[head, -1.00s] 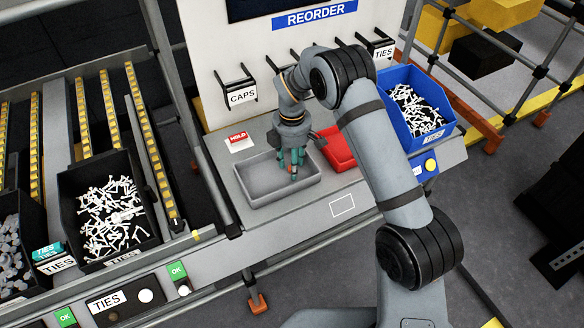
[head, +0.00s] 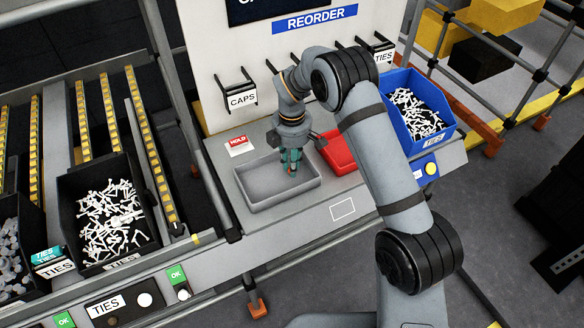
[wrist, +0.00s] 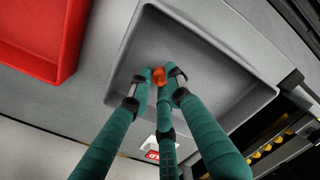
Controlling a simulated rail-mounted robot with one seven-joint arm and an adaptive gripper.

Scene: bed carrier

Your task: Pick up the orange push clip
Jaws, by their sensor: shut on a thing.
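The orange push clip (wrist: 159,76) is small and sits between the fingertips of my gripper (wrist: 158,82) in the wrist view. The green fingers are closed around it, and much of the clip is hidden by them. The grey tray (wrist: 205,52) lies behind the clip, and in the head view the tray (head: 262,200) is on the bench. My gripper (head: 290,168) is over the right part of this tray. In the head view I cannot make out the clip. I cannot tell whether the clip touches the tray floor.
A red tray (head: 337,154) stands just right of the grey tray. A blue bin (head: 432,126) of white ties is farther right. A black bin (head: 78,214) of ties is at the left. The CAPS hook (head: 236,88) projects from the back panel.

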